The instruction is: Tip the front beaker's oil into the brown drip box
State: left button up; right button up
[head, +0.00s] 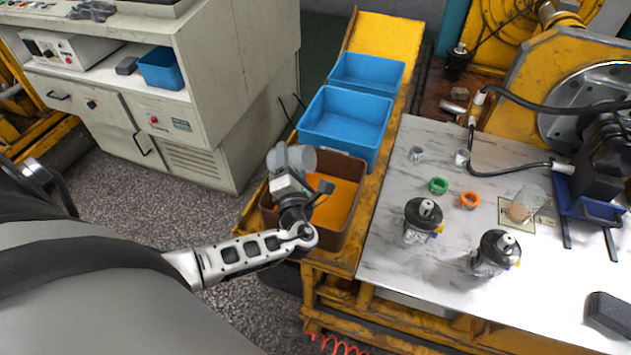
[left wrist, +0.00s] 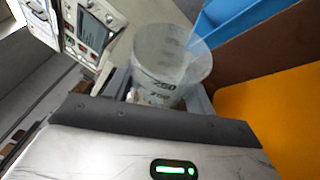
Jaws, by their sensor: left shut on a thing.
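My left gripper (head: 292,165) is shut on a clear beaker (left wrist: 165,62) with dark volume marks, held over the left part of the brown drip box (head: 349,164). In the left wrist view the beaker's wall looks clear, and I cannot make out any oil in it. The floor of the drip box looks orange; its brown wall (left wrist: 240,62) also shows in the left wrist view. A second clear beaker (head: 533,196) with some orange-brown content stands on the table at the right. My right gripper is not in view.
Two blue bins (head: 345,122) (head: 367,72) stand behind the drip box on the yellow frame. The marbled table (head: 390,262) holds two black-topped jars (head: 421,222) (head: 495,252), a green ring (head: 438,185) and an orange ring (head: 469,200). A cabinet (head: 215,100) stands at the left.

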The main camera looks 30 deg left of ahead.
pick_arm(q)
jog(key=shift+f+n+g+h, duration=0.45)
jog(key=shift+n+g, duration=0.15)
jog(key=shift+n, duration=0.6)
jog(key=n, duration=0.1)
jog(key=f+n+h, duration=0.1)
jog(key=n+g, duration=0.1)
jog(key=shift+d+f+n+h, duration=0.15)
jog(key=shift+d+n+h, duration=0.1)
jog(key=shift+n+h, duration=0.15)
jog(key=n+h, duration=0.1)
jog(key=d+n+h, duration=0.1)
jog(key=d+r+n+h, duration=0.1)
jog(key=shift+w+n, duration=0.25)
jog(key=shift+n, duration=0.15)
